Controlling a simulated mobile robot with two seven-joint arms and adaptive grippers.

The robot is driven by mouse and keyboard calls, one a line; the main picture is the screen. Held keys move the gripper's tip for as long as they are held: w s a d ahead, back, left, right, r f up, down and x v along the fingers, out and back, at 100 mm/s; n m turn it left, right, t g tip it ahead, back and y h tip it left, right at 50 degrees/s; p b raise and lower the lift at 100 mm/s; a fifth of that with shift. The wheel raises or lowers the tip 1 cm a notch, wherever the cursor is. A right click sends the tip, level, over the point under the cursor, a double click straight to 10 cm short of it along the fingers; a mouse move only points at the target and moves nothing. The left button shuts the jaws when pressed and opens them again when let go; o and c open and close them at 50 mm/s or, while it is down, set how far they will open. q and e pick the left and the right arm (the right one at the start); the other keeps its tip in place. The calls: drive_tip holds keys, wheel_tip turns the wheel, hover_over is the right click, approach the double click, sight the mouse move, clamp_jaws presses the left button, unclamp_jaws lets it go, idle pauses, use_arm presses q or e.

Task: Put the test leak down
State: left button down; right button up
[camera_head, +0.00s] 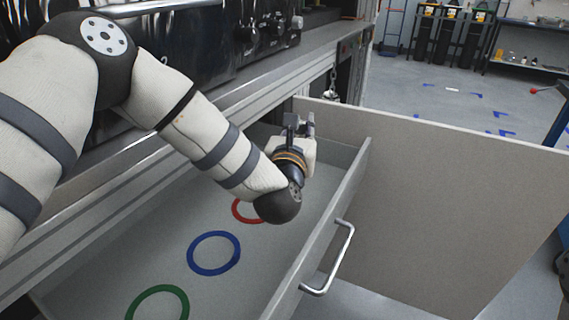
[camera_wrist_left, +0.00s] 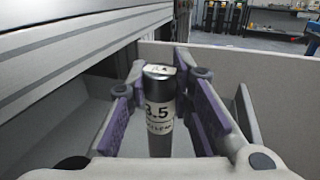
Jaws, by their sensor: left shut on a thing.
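The test leak (camera_wrist_left: 159,112) is a dark cylinder with a grey cap and a white label reading 3.5, upright in the left wrist view. My left gripper (camera_wrist_left: 160,108) is shut on it, with purple-padded fingers on both sides. In the head view my left gripper (camera_head: 298,128) is over the far end of the open drawer (camera_head: 330,206). The test leak cannot be made out there. Whether its base touches the drawer floor is hidden. My right gripper is not in view.
The drawer floor has a red ring (camera_head: 243,212), partly hidden by my left arm, a blue ring (camera_head: 213,253) and a green ring (camera_head: 158,303). A handle (camera_head: 333,260) is on the drawer front. A beige panel (camera_head: 440,190) stands beyond. The bench edge overhangs the drawer at left.

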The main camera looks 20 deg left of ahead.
use_arm(q)
drive_tip(key=w+a+f+b, duration=0.1)
drive_tip(key=w+f, duration=0.4)
drive_tip(key=f, duration=0.4)
drive_tip(key=shift+a+f+b, duration=0.15)
drive_tip(key=shift+b, duration=0.15)
drive_tip(key=c, duration=1.4)
unclamp_jaws()
drive_tip(key=shift+s, duration=0.1)
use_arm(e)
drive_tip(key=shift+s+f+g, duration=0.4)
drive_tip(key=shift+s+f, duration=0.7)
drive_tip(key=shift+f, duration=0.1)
use_arm(q)
drive_tip(key=s, duration=0.5)
drive_tip(key=s+d+p, duration=0.1)
drive_tip(key=s, duration=0.1)
drive_tip(key=shift+s, duration=0.25)
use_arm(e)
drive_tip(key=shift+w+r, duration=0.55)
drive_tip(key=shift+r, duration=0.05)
